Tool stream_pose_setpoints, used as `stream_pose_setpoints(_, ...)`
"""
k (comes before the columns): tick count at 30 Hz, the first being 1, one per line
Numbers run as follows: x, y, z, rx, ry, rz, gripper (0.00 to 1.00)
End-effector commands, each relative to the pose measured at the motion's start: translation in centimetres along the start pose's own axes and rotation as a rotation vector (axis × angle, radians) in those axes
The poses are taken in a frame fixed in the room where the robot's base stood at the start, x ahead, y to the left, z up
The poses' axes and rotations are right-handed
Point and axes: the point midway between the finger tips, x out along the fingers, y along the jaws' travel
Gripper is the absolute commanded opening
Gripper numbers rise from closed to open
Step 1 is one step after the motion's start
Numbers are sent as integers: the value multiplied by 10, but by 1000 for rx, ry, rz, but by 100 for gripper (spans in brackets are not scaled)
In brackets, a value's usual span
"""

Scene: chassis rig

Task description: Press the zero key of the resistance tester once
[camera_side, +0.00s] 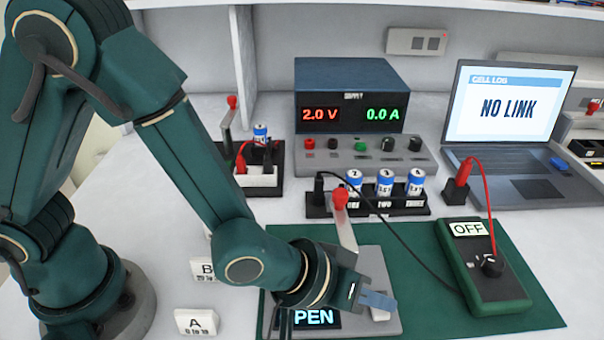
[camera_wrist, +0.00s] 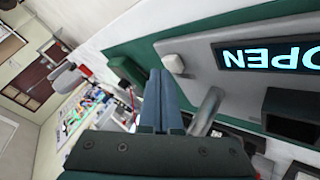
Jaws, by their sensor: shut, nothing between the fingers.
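The resistance tester (camera_side: 372,262) is a grey slab on the green mat, with a lit display (camera_side: 315,317) partly hidden by my arm in the side view. In the wrist view its display (camera_wrist: 268,57) reads OPEN, upside down. A pale key (camera_side: 380,314), which I take as the zero key, sits at the tester's front right; it also shows in the wrist view (camera_wrist: 173,63). My gripper (camera_side: 380,301) is shut and empty, its blue-grey tips just above and beside this key. In the wrist view the tips (camera_wrist: 159,74) lie close to it; contact cannot be told.
A red-knobbed lever (camera_side: 341,202) rises close behind my gripper. A green meter (camera_side: 485,265) reading OFF, with black and red leads, stands right on the mat (camera_side: 540,310). Behind are a cell rack (camera_side: 412,208), a power supply (camera_side: 352,75) and a laptop (camera_side: 510,110).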

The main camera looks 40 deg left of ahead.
Motion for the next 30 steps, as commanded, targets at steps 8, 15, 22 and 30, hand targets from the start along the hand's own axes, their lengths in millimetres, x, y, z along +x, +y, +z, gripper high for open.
stream_pose_setpoints(8,2,-1,1,0,0,0,0)
stream_pose_setpoints(15,4,-3,3,0,0,-1,0)
stream_pose_setpoints(22,6,-4,4,0,-1,-1,0)
stream_pose_setpoints(30,6,-5,5,0,0,-1,0)
